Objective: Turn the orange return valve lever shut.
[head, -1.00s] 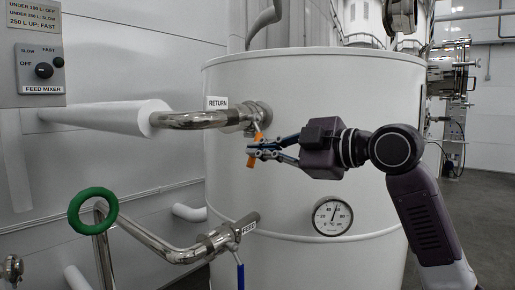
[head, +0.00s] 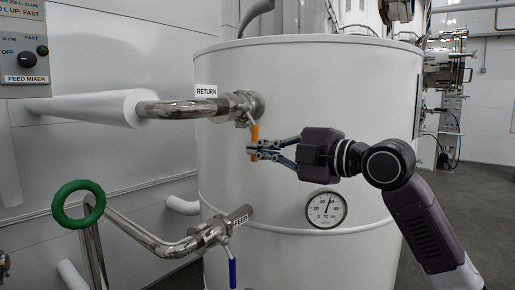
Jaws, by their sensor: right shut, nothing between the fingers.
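The orange return valve lever (head: 255,134) hangs down from the valve (head: 241,106) beside the RETURN label (head: 206,91), on the upper pipe into the white tank. Its orange grip points nearly straight down. My right gripper (head: 250,151) comes in from the right, with its fingertips at the lower end of the orange grip. The fingers are shut with nothing between them. Whether they touch the lever, I cannot tell. My left gripper is not in view.
Below, the feed pipe carries a FEED label (head: 239,221) and a blue lever (head: 232,273) hanging down. A green handwheel (head: 78,203) stands at the lower left. A round gauge (head: 326,209) sits on the white tank (head: 290,90) below my right arm. The floor at right is clear.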

